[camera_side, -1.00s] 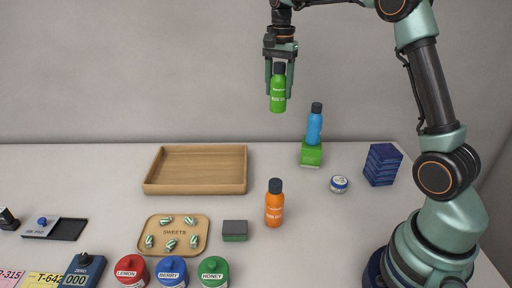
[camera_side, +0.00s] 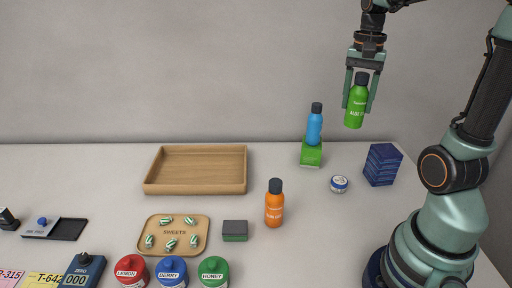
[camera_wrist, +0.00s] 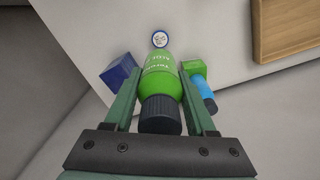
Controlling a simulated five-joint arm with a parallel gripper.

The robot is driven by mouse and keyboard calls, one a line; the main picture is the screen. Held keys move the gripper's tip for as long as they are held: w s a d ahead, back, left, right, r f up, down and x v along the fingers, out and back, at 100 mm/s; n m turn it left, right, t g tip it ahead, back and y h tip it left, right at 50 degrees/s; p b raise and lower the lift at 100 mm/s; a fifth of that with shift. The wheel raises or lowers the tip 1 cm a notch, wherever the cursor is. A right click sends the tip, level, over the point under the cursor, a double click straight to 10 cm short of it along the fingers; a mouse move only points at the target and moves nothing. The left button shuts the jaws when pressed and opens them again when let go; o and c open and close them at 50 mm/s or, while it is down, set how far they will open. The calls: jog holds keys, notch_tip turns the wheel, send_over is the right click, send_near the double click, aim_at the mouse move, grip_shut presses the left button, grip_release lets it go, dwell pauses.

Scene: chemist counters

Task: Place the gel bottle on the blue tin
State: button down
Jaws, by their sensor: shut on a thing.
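My gripper (camera_side: 358,108) is shut on the green gel bottle (camera_side: 356,101), which has a dark cap. The bottle hangs in the air above the counter's right side, cap up and slightly tilted. A small round blue-and-white tin (camera_side: 339,184) lies on the counter below it. In the wrist view, the bottle (camera_wrist: 160,82) is between the fingers of my gripper (camera_wrist: 160,70). The tin (camera_wrist: 160,40) shows just beyond the bottle's bottom end, apart from it, with its top bare.
A blue bottle (camera_side: 314,128) stands on a green box (camera_side: 311,154) left of the tin. A dark blue box stack (camera_side: 381,166) stands to its right. An orange bottle (camera_side: 274,208), wooden tray (camera_side: 152,187), sweets board (camera_side: 153,226) and labelled jars (camera_side: 172,273) are farther left.

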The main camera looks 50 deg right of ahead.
notch_tip(320, 180, down, 18)
jog(key=shift+r, duration=0.1)
dwell(0.4)
jog(key=shift+c, duration=1.1)
grip_release()
